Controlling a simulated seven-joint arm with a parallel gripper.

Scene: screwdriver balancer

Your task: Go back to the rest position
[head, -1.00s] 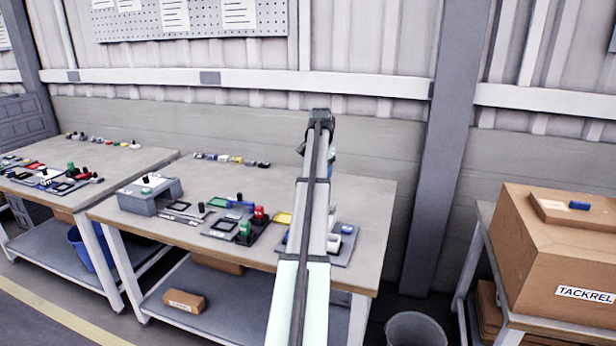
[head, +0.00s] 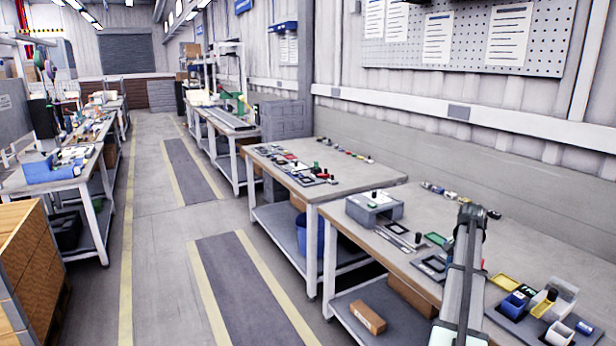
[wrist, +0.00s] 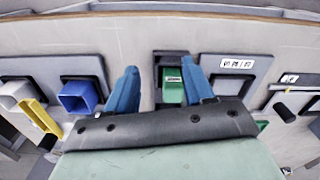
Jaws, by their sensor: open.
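My gripper (wrist: 159,66) shows in the wrist view with its two blue fingers spread apart and nothing held between them. Beyond the fingers, a green block (wrist: 173,92) sits in a dark holder on the bench, apart from them. In the head view my arm rises at the lower right in front of the near workbench (head: 408,255), its dark upper end (head: 474,214) above the bench. The fingers cannot be made out there. The arm hides part of the bench top.
In the wrist view, a blue open bin (wrist: 77,97) and a yellow piece (wrist: 40,117) lie left. An aisle (head: 180,225) runs left.

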